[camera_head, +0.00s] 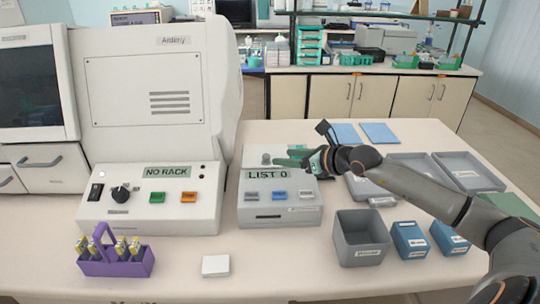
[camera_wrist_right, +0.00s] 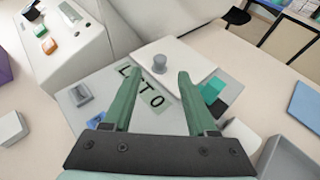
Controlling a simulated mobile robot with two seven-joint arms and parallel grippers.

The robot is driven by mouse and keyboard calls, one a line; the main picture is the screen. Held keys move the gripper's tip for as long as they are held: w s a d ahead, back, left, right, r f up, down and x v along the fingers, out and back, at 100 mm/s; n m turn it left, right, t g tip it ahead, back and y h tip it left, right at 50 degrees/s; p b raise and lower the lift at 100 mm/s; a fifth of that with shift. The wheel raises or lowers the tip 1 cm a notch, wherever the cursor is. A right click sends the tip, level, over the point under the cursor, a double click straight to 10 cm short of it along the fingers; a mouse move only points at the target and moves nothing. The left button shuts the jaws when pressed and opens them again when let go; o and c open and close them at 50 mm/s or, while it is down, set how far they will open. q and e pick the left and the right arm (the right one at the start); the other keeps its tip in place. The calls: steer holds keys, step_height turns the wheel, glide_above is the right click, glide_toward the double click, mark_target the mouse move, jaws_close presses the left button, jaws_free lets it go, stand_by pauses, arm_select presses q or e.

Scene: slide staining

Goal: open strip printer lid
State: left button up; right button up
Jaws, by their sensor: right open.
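The strip printer (camera_head: 279,208) is a light grey box with a "LIST 0" display and several buttons, in the middle of the table. Its pale lid (camera_wrist_right: 185,82) lies flat at the back and looks closed, with a round grey knob (camera_head: 266,158). In the right wrist view the knob (camera_wrist_right: 160,63) appears between and just beyond the green fingertips. My right gripper (camera_head: 287,156) is open and empty above the printer, coming in from the right; it also fills the lower part of the wrist view (camera_wrist_right: 159,76). Contact with the knob cannot be told. My left gripper is not visible.
A large white machine with a "NO RACK" panel (camera_head: 150,200) stands left of the printer. A purple rack (camera_head: 115,267) and a small white block (camera_head: 215,266) lie in front. A grey bin (camera_head: 361,245), blue boxes (camera_head: 410,240) and grey trays (camera_head: 460,165) are to the right.

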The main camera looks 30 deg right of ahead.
mark_target(268, 156)
steer(key=shift+p+x, duration=0.55)
steer(key=shift+x, duration=3.1)
jaws_close()
